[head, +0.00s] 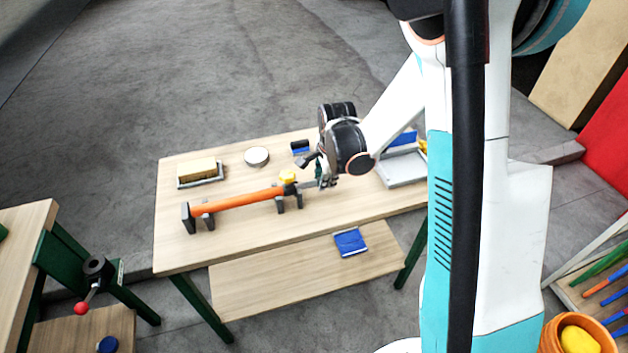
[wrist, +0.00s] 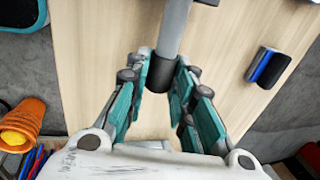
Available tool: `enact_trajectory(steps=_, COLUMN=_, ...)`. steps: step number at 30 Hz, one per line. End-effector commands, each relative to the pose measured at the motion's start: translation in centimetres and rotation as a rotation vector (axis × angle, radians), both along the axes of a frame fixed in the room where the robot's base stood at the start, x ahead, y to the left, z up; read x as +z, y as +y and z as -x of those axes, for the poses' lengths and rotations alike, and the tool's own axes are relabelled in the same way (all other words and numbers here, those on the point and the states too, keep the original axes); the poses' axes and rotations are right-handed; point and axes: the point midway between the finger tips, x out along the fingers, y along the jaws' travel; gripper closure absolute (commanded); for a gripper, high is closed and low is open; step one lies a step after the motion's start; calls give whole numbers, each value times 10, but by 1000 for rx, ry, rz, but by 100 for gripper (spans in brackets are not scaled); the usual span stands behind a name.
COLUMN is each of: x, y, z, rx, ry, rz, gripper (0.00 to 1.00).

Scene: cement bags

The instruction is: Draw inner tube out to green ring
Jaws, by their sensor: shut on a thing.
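The orange outer tube (head: 240,200) lies on dark supports on the wooden table, with a dark block at its left end. The grey inner tube (head: 307,185) sticks out of its right end toward my gripper (head: 326,181). In the wrist view, the inner tube (wrist: 174,32) runs down between the teal fingers of my gripper (wrist: 162,88) and ends in a dark cap (wrist: 161,73). The fingers are shut on this end of the tube. I cannot make out a green ring in either view.
A sponge-topped block (head: 200,171), a round tin (head: 256,157) and a blue-black object (head: 300,147) stand behind. A grey tray (head: 405,172) is to the right. The front tabletop is clear.

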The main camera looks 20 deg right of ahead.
Motion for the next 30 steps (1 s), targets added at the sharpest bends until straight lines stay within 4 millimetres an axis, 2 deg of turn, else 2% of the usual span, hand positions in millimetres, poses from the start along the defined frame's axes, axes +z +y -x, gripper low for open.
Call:
enact_trajectory(steps=1, x=-1, y=-11, z=0, rx=-5, ry=0, rz=0, gripper=100)
enact_trajectory(steps=3, x=0, y=-22, z=0, rx=-3, ry=0, rz=0, gripper=100)
enact_trajectory(steps=6, x=0, y=-30, z=0, rx=-1, ry=0, rz=1, gripper=100)
enact_trajectory(steps=15, x=0, y=-31, z=0, rx=1, ry=0, rz=0, gripper=100)
enact_trajectory(steps=16, x=0, y=-31, z=0, rx=1, ry=0, rz=0, gripper=76)
enact_trajectory(steps=18, x=0, y=-31, z=0, rx=1, ry=0, rz=0, gripper=60)
enact_trajectory(steps=19, x=0, y=-31, z=0, rx=1, ry=0, rz=0, gripper=57)
enact_trajectory(steps=30, x=2, y=-31, z=0, rx=1, ry=0, rz=0, gripper=57)
